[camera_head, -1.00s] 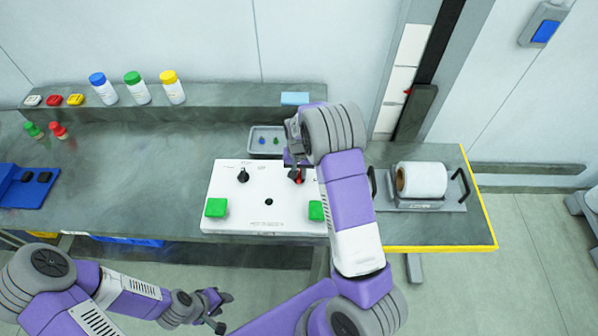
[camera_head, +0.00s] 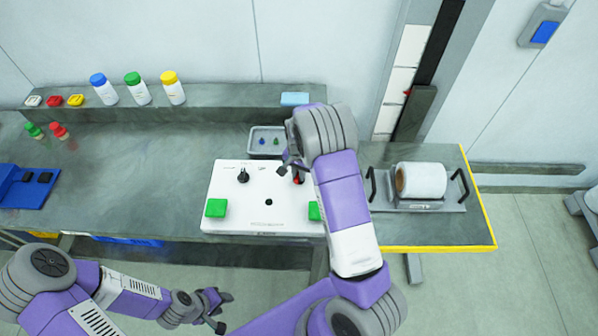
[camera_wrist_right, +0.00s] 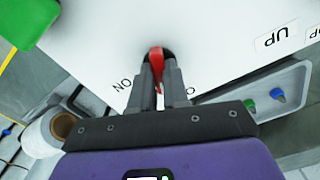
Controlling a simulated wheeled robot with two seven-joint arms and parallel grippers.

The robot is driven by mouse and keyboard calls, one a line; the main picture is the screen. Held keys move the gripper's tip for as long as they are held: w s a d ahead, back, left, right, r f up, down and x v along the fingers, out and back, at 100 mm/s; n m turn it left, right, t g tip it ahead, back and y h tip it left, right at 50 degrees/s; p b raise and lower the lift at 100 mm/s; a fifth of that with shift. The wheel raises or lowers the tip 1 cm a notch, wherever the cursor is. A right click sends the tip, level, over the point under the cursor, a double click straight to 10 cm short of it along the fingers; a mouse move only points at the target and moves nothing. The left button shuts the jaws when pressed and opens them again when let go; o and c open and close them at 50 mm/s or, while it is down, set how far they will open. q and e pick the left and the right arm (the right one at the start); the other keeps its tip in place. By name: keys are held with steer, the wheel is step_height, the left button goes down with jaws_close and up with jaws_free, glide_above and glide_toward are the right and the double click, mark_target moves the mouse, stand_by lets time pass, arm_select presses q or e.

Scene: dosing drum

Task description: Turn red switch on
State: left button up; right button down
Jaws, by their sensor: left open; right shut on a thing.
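The red switch (camera_wrist_right: 156,58) is a small red knob on a white control panel (camera_head: 269,218). In the head view it (camera_head: 297,180) shows only partly beside my right gripper (camera_head: 287,167). In the right wrist view my right gripper (camera_wrist_right: 160,80) is shut on the red switch, one finger on each side. The red handle lies nearly along the fingers, slightly slanted, and printed letters "NO" show beside it, upside down to this camera. My left gripper (camera_head: 221,313) is open and empty in front of the bench, away from the panel.
The panel also carries a black switch (camera_head: 243,175) and green buttons (camera_head: 216,208). A grey tray (camera_head: 253,141) with small pegs lies behind it. A white roll (camera_head: 424,180) on a stand is to the right. Bottles (camera_head: 138,90) stand on the back shelf.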

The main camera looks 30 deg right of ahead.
steer(key=m+p, duration=0.1)
steer(key=m, duration=0.5)
steer(key=shift+r+p, duration=0.1)
steer(key=shift+p, duration=0.2)
steer(key=m+p, duration=0.1)
steer(key=m, duration=0.3)
steer(key=shift+m+p, duration=0.6)
steer(key=shift+m, duration=1.3)
steer(key=c, duration=1.1)
jaws_free()
step_height(320, 180, up, 8)
steer(key=shift+f, duration=0.25)
